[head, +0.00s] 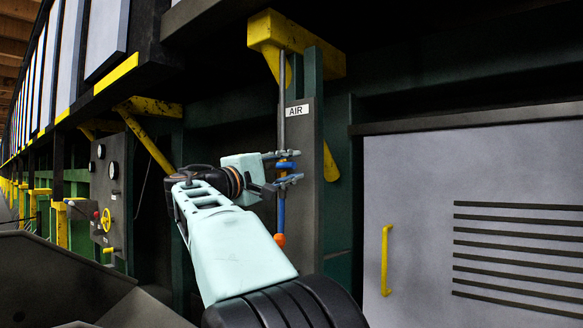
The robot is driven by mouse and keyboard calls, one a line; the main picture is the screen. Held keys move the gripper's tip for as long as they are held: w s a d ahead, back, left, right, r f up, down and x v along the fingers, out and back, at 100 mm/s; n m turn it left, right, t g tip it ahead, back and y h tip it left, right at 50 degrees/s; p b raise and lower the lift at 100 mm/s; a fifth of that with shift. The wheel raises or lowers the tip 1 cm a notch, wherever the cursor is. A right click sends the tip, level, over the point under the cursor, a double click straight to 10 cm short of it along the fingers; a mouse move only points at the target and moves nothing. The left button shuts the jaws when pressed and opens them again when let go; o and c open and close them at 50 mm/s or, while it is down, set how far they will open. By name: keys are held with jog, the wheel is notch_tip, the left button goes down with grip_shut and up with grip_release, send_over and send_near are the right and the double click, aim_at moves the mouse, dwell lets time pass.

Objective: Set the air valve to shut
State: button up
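The air valve (286,166) is a small blue body on a thin grey vertical pipe (283,75), below a white label reading AIR (297,110). A blue lever (281,212) hangs straight down below it, in line with the pipe, with an orange knob (280,240) at its lower end. My gripper (287,168) comes from the left at valve height. Its fingers are spread, one above and one below the blue valve body in the picture. I cannot tell whether either finger touches it. The joint between lever and valve is partly hidden by the lower finger.
A dark panel (307,190) stands right behind the pipe, under a yellow bracket (265,30). A grey door (480,220) with a yellow handle (385,260) is at right. A gauge panel (108,190) with a yellow handwheel (107,220) is further back at left.

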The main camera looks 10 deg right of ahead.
jog(key=v, duration=1.1)
jog(key=shift+s+a, duration=0.2)
jog(key=shift+a, duration=0.1)
jog(key=shift+f, duration=0.1)
